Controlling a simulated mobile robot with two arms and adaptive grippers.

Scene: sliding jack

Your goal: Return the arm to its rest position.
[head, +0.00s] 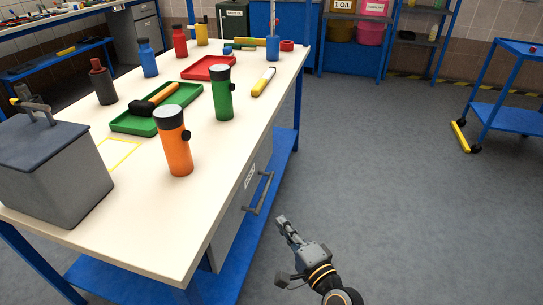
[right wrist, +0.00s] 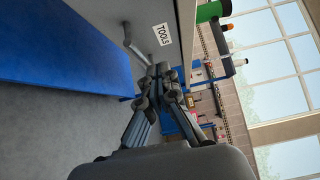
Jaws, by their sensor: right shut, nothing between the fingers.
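My right gripper (head: 284,222) is shut and empty in the head view. It is out over the floor, to the right of the workbench (head: 215,200) and apart from it. In the right wrist view the closed fingers (right wrist: 160,72) meet at the tips with nothing between them. The drawer handle (head: 260,193) on the bench's side is just left of the gripper in the head view; the handle (right wrist: 136,46) and the TOOLS label (right wrist: 162,34) also show in the right wrist view. My left gripper is not in view.
On the bench stand an orange bottle (head: 175,150), a green bottle (head: 222,100), a green tray (head: 128,122) with a hammer, a red tray (head: 190,73) and a grey box (head: 75,185). A blue cart (head: 505,120) stands at right. The grey floor (head: 400,200) between is clear.

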